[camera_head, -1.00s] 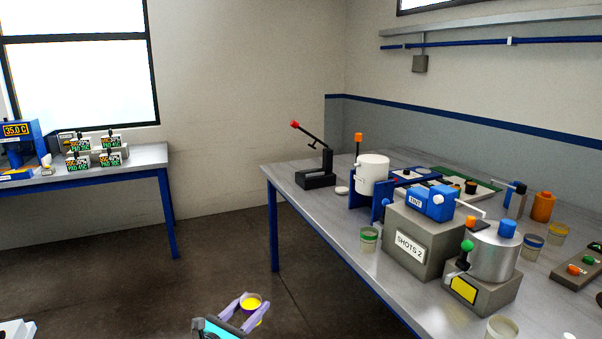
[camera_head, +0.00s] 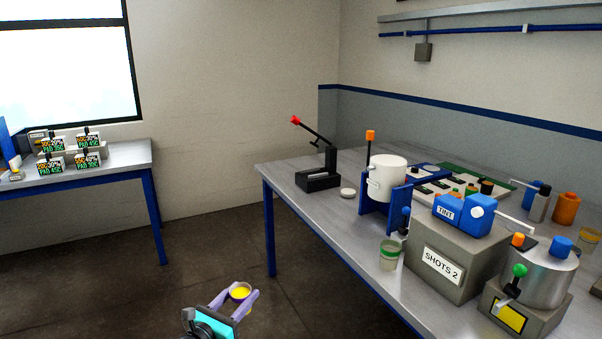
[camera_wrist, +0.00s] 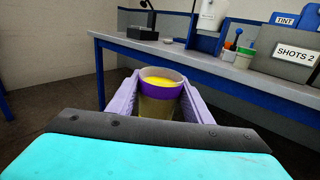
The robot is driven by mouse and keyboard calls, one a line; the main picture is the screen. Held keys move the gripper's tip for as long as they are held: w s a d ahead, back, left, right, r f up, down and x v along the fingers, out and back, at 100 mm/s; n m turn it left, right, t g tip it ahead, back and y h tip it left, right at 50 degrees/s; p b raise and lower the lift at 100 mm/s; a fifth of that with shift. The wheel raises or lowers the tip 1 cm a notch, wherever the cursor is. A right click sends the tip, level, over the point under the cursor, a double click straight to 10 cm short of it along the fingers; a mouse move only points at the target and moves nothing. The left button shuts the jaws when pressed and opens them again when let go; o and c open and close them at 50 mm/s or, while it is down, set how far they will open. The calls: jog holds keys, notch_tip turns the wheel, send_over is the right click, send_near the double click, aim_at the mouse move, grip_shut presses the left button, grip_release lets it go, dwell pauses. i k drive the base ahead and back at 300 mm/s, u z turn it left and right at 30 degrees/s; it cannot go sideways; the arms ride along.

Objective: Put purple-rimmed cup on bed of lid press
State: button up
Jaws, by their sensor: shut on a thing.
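The purple-rimmed cup (camera_head: 240,292) holds yellow liquid and is upright between the fingers of my gripper (camera_head: 239,296), which is shut on it. In the wrist view the cup (camera_wrist: 160,97) shows its purple band, with a purple finger on each side. The gripper is out over the floor, in front of and below the right table. The lid press (camera_head: 318,178), a dark base with a red-tipped lever, stands at the far left corner of that table. Its bed is too small to make out clearly. A white lid (camera_head: 348,193) lies on the table beside it.
The right table (camera_head: 285,172) also bears a white tank in a blue stand (camera_head: 385,175), a green-banded cup (camera_head: 389,255), the SHOTS 2 box (camera_head: 450,262) and a metal pot (camera_head: 540,275). Another table (camera_head: 125,156) with labelled boxes stands at left. Floor between is clear.

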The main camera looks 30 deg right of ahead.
aim_at(315, 175)
jog(key=u, duration=0.05)
jog(key=i, duration=1.6)
jog(key=u, duration=1)
